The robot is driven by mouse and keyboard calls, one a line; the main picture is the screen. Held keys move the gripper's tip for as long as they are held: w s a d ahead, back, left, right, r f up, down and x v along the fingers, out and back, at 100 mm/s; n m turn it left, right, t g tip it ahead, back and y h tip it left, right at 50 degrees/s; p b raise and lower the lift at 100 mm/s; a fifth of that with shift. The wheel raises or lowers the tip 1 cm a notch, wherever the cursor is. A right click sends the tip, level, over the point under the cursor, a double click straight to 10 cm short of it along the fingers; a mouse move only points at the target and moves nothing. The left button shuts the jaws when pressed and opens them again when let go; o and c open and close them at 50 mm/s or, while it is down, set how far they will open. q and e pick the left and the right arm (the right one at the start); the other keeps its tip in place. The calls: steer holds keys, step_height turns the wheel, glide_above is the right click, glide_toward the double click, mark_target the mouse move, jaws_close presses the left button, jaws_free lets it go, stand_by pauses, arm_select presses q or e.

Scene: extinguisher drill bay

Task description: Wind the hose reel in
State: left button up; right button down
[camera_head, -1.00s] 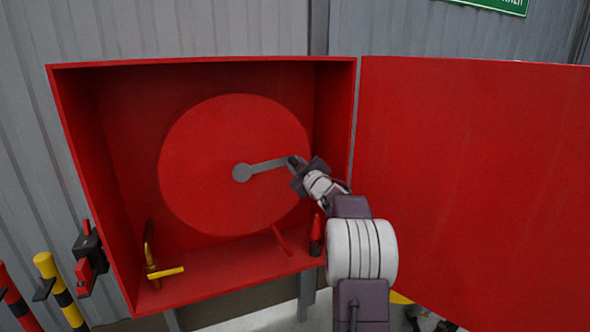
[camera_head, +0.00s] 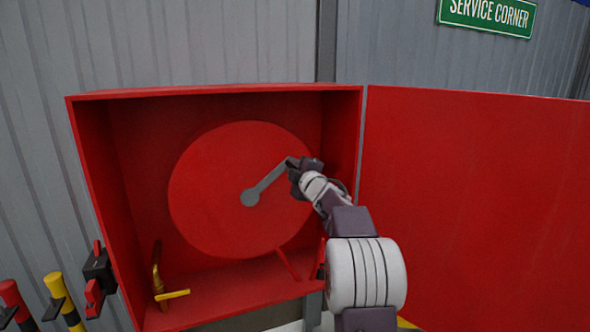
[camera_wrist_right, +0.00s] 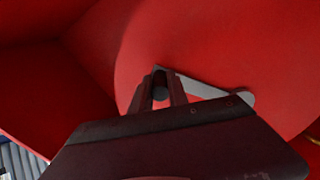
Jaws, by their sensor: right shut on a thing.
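The red hose reel (camera_head: 225,190) is a large round disc inside the open red cabinet. A grey crank (camera_head: 268,182) runs from the hub at its middle up and to the right. My right gripper (camera_head: 291,165) is at the outer end of the crank, shut on its handle. In the right wrist view the fingers (camera_wrist_right: 161,92) close around the dark handle, with the grey crank arm (camera_wrist_right: 205,89) beside them and the red disc behind. My left gripper is not in view.
The cabinet door (camera_head: 470,200) stands wide open on the right. A brass pipe with a yellow lever (camera_head: 172,295) is at the cabinet's lower left. A red nozzle (camera_head: 319,262) is partly hidden by my right arm. Yellow and red posts (camera_head: 62,295) stand at left.

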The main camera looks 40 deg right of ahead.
steer(key=shift+r, duration=0.25)
steer(key=c, duration=1.6)
jaws_free()
steer(key=shift+c, duration=0.2)
steer(key=o, duration=0.3)
steer(key=shift+d, duration=0.15)
steer(key=shift+o, duration=0.2)
steer(key=shift+s+d+f, duration=0.1)
steer(key=shift+f, duration=0.05)
steer(key=v, duration=0.9)
steer(key=shift+s+b, duration=0.25)
steer(key=shift+b, duration=0.1)
